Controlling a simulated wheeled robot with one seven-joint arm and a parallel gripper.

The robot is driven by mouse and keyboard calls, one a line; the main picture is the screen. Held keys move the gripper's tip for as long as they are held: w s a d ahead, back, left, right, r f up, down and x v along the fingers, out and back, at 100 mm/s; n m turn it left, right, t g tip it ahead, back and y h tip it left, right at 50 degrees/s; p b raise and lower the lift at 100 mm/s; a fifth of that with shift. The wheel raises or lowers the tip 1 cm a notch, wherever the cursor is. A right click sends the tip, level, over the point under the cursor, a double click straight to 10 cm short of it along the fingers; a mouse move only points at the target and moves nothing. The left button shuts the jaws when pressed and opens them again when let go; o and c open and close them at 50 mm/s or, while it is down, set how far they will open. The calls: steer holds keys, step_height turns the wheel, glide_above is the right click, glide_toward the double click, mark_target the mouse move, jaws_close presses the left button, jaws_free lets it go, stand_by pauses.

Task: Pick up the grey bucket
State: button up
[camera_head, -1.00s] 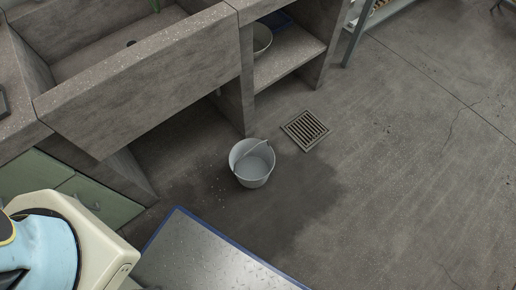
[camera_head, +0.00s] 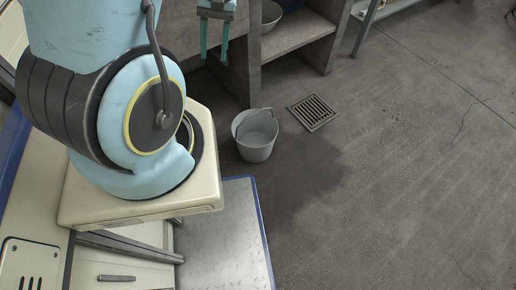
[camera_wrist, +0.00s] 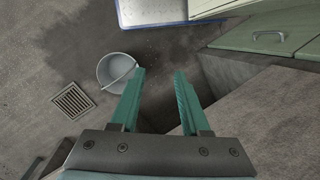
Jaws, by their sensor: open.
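The grey bucket (camera_head: 256,136) stands upright on the floor at the foot of the concrete bench, with its thin handle lying at the rim. It also shows in the wrist view (camera_wrist: 116,72), left of and beyond my fingers. My gripper (camera_head: 213,58) has green fingers pointing down and is above and behind the bucket, in front of the bench. In the wrist view my gripper (camera_wrist: 160,72) is open, with nothing between the fingers. The bucket is apart from the fingers.
A floor drain (camera_head: 313,112) lies right of the bucket. The concrete bench (camera_head: 295,37) stands behind, with a bowl (camera_head: 271,14) on its shelf. A wet patch (camera_head: 305,180) darkens the floor. Open floor lies to the right. Green cabinet doors (camera_wrist: 262,36) show in the wrist view.

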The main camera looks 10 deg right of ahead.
steer(key=d+f+m+y+b, duration=0.15)
steer(key=f+b, duration=0.25)
steer(key=f, duration=0.5)
steer(key=d+f+y+b, duration=0.3)
steer(key=f+b, duration=0.1)
steer(key=f, duration=0.5)
steer(key=m+t+y+b, duration=0.55)
steer(key=t+b, duration=0.65)
steer(key=b, duration=0.5)
glide_toward(254, 114)
steer(key=f, duration=0.1)
steer(key=b+x, duration=0.1)
steer(key=x, duration=0.2)
steer(key=b+x, duration=0.1)
steer(key=x, duration=0.6)
steer(key=shift+w+r+b, duration=0.2)
steer(key=shift+r+b, duration=0.05)
steer(key=shift+b, duration=0.15)
steer(key=shift+n, duration=0.3)
jaws_close()
